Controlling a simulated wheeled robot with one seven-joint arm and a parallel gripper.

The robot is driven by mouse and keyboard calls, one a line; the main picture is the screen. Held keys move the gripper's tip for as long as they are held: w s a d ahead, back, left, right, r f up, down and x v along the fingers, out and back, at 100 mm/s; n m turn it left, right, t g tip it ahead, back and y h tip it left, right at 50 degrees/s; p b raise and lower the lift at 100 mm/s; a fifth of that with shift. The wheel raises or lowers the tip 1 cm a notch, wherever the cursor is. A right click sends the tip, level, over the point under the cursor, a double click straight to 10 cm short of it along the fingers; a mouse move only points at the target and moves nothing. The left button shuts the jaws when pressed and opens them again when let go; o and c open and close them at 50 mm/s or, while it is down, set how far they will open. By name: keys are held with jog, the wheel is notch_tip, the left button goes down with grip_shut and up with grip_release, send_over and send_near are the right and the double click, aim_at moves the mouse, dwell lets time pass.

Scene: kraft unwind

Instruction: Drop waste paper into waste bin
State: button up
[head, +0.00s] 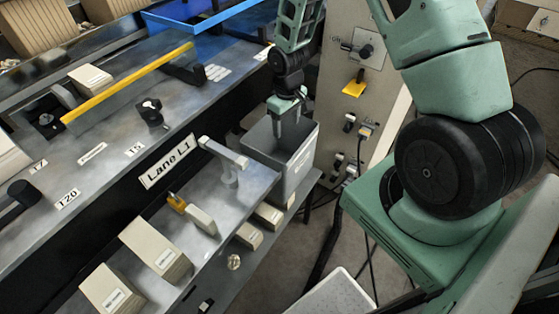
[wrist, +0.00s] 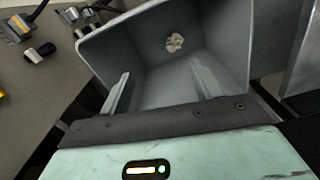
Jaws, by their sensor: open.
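The grey waste bin (head: 297,160) stands at the right end of the lower bench in the head view. In the wrist view the open bin (wrist: 135,45) fills the upper middle. A small crumpled pale piece of waste paper (wrist: 175,42) shows inside the bin, apart from my fingers. My gripper (head: 288,133) points down at the bin's mouth. In the wrist view my gripper (wrist: 160,88) has its two fingers spread apart with nothing between them. The paper does not show in the head view, where the bin's wall hides the inside.
A Lane L1 sign (head: 168,161) and a grey handle-like post (head: 224,158) are left of the bin. Pale boxes (head: 155,250) lie on the lower bench. A control panel (head: 355,75) with knobs and cables stands behind the bin. A white crate (head: 335,293) is at the bottom.

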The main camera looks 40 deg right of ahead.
notch_tip(320, 180, up, 17)
jog(key=b, duration=0.1)
jog(key=shift+r+b, duration=0.2)
jog(key=shift+b, duration=0.1)
dwell(0.5)
jog(key=s+a+r+n, duration=0.15)
jog(key=s+a, duration=0.25)
jog(key=a, duration=0.4)
jog(key=s+a+r+n, duration=0.1)
jog(key=s+a+r, duration=0.1)
jog(key=s+a, duration=0.5)
jog(key=s+a+n, duration=0.3)
jog(key=s+a, duration=0.6)
jog(key=s, duration=0.4)
jog(key=shift+a+r+y, duration=0.25)
jog(key=shift+r+y, duration=0.05)
jog(key=shift+r, duration=0.1)
jog(key=shift+c, duration=0.3)
